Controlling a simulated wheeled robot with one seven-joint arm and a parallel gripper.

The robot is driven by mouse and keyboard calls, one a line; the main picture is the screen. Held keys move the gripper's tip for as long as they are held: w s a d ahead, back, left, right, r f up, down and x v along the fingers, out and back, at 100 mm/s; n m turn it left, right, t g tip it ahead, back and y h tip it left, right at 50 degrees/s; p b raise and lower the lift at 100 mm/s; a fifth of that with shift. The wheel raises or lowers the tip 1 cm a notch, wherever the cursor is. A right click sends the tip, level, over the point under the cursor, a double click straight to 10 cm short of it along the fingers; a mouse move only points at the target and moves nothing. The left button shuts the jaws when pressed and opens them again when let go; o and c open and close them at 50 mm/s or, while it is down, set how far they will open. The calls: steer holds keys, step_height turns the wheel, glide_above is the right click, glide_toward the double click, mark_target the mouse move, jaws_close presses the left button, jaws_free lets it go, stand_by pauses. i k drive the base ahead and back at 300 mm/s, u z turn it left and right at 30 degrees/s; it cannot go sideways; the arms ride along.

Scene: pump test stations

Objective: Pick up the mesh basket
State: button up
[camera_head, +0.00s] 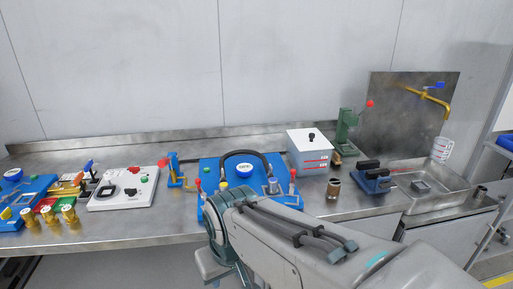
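My arm reaches in from the bottom right and bends down near the front edge of the bench, left of the basin. My gripper's fingers do not show; the arm's end is hidden or below the picture.
The metal basin (446,203) lies below the brass tap (443,108). A clear marked jug (441,149) stands by its back edge. Left of it are a blue fixture with black handles (374,178), a brass cylinder (333,188) and a lidded grey box (309,152). A blue pump station (210,172) stands mid-bench.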

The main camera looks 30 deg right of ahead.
mark_target(335, 184)
steer(key=z, duration=1.05)
steer(key=i, duration=0.9)
steer(key=z, duration=0.75)
